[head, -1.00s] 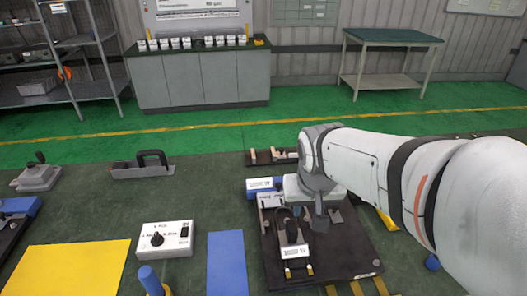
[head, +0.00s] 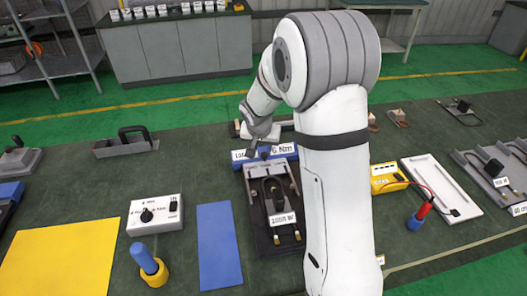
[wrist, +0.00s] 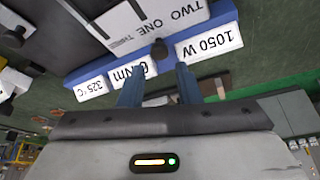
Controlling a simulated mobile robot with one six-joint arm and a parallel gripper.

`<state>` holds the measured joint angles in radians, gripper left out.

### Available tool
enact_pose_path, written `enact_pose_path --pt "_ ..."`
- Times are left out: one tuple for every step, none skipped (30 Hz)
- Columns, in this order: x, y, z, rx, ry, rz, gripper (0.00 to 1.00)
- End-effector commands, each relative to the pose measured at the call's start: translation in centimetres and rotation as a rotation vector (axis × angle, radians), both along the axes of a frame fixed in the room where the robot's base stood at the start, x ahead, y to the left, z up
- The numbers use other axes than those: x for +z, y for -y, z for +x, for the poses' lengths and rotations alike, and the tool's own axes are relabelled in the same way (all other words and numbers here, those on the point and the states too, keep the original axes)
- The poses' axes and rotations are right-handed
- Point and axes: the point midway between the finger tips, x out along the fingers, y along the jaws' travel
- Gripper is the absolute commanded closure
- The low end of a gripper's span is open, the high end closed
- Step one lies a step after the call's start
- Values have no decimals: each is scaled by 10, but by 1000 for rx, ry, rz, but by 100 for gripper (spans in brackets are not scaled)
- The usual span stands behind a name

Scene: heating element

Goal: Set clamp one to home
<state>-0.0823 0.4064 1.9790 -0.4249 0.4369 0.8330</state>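In the wrist view a white strip (wrist: 125,27) printed TWO, ONE and THREE appears upside down. It is beside a blue block (wrist: 213,45) with white cards reading 1050 W, 6 Nm and 325 °C. A small dark knob (wrist: 158,48) stands at the block's edge, near the word ONE. My gripper (wrist: 161,70) is open, its two blue fingers apart on either side of the knob's line, with nothing seen between them. In the head view my gripper (head: 264,147) is over the blue block (head: 285,150), behind the dark fixture (head: 262,240) with its 1000 W element (head: 280,205).
A white control box (head: 155,214), a blue mat (head: 220,245) and a yellow mat (head: 65,255) lie left of the fixture. A yellow meter (head: 388,178) and a white tray (head: 440,187) are at the right. My arm hides part of the bench.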

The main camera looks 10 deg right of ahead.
Motion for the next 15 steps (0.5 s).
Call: enact_pose_path --pt "-8 2 2 1 -5 -1 69" --pt "-13 2 4 1 -5 -2 69" --pt "-19 3 6 0 -5 -1 69" --pt "-23 4 8 0 -5 -1 69" --pt "-27 5 9 1 -6 -1 69" --pt "-32 5 11 1 -4 0 69" --pt "-35 6 13 1 -3 0 69" --pt "-38 6 14 0 -4 -1 69" --pt "-42 7 15 1 -4 -1 69" --pt "-44 8 16 1 -2 0 69" --pt "-46 8 17 0 -2 0 69" --pt "-48 8 18 0 -2 1 69" --pt "-49 8 19 0 -2 1 69" --pt "-50 9 19 1 -1 0 69" --pt "-51 9 19 1 -1 0 69"
